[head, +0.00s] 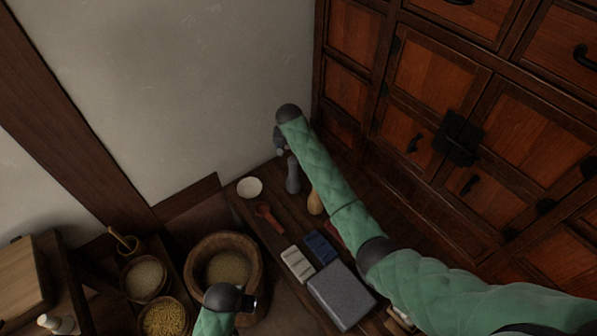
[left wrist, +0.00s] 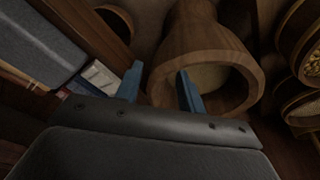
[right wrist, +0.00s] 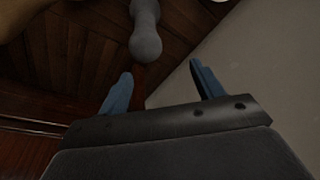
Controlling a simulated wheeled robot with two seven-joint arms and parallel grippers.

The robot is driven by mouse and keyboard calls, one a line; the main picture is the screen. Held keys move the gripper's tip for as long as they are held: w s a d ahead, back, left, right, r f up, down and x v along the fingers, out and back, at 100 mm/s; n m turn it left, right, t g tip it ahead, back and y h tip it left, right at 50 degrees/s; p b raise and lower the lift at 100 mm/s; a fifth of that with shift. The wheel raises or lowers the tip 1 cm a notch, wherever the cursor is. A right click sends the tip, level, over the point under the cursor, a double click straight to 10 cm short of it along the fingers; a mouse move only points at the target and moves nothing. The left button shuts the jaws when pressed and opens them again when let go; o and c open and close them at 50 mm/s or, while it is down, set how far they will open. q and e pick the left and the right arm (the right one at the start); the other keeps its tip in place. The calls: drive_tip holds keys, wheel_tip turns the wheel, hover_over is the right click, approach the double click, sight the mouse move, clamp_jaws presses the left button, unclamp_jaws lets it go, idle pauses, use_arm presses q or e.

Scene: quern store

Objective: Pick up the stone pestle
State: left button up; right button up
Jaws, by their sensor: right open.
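The stone pestle (head: 293,176) is grey with a rounded, knobbed shape and stands on the dark wooden shelf near the wall. In the right wrist view the pestle (right wrist: 146,32) shows beyond the fingertips, apart from them, its far part cut off by the top edge. My right gripper (head: 280,141) is beside and above the pestle in the head view; its blue fingers (right wrist: 162,82) are spread and empty. My left gripper (head: 248,303) is by the wooden mortar (head: 196,267); in the left wrist view its fingers (left wrist: 158,80) are apart with nothing between them.
A tan gourd-shaped item (head: 315,203) stands close to the pestle.

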sight(293, 159)
drive_tip(key=shift+s+d+f+m+g, duration=0.1)
drive_tip(key=shift+s+d+m+g, duration=0.1)
drive_tip(key=shift+s+m+g, duration=0.15)
drive_tip(key=shift+s+d+m+g+h, duration=0.25)
drive_tip(key=shift+s+m+h, duration=0.15)
drive_tip(key=shift+s+m, duration=0.35)
drive_tip(key=shift+d+f, duration=0.1)
drive_tip(key=shift+f, duration=0.2)
drive_tip(key=shift+w+f+p, duration=0.15)
drive_tip(key=shift+f+p, duration=0.15)
drive_tip(key=shift+f, duration=0.65)
drive_tip(key=f, duration=0.2)
drive_tip(key=f+p, duration=0.1)
drive_tip(key=f, duration=0.1)
drive_tip(key=shift+w+f, duration=0.1)
drive_tip(key=shift+w, duration=0.3)
drive_tip(key=shift+f, duration=0.5)
drive_tip(key=c, duration=1.3)
use_arm(q)
wheel_tip(293, 159, down, 8)
drive_tip(key=s+g, duration=0.1)
drive_tip(key=s, duration=0.1)
drive_tip(key=shift+s+a, duration=0.3)
drive_tip(key=shift+a, duration=0.15)
use_arm(e)
drive_tip(key=shift+w+r, duration=0.1)
drive_tip(key=shift+r, duration=0.05)
